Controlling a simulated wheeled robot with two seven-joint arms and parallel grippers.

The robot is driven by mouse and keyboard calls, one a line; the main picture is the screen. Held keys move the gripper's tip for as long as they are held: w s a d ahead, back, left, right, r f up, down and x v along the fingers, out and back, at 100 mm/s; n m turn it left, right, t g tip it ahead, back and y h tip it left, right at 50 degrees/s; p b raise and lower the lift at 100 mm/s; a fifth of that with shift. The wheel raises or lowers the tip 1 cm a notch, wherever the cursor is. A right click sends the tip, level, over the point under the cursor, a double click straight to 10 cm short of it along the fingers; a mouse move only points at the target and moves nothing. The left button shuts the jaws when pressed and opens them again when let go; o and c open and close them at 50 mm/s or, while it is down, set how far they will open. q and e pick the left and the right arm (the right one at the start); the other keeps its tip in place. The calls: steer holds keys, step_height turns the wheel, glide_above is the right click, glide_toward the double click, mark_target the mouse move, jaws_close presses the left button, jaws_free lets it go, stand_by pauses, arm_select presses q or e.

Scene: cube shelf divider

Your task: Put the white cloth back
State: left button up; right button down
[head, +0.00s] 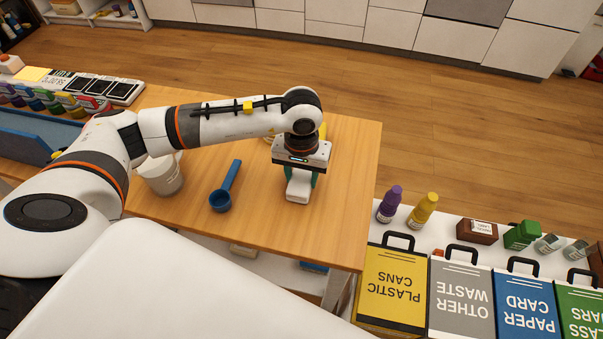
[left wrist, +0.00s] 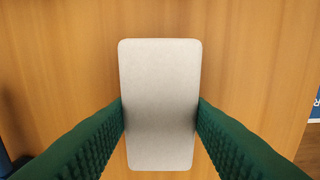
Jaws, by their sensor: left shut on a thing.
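The white cloth (head: 298,190) is a folded, pale rectangle with rounded corners at the right part of the wooden table (head: 345,190). My left gripper (head: 301,178) points down over it, with its green fingers on its two long sides. In the left wrist view the cloth (left wrist: 160,85) lies between the two green fingers, which touch its sides near its lower half. The gripper is shut on it. I cannot tell whether the cloth rests on the table or is just above it. My right gripper is not in view.
A blue scoop (head: 225,190) and a white cup (head: 163,175) stand left of the cloth. My left arm partly hides the cup. Labelled bins (head: 391,290) and several bottles (head: 423,209) are beyond the table's right edge. Bare tabletop surrounds the cloth.

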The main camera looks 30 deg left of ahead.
mark_target(301, 178)
arm_select(q)
steer(key=o, duration=0.9)
steer(key=shift+o, duration=0.2)
steer(key=o, duration=0.5)
steer(key=shift+r+p, duration=1.8)
steer(key=shift+r, duration=2.25)
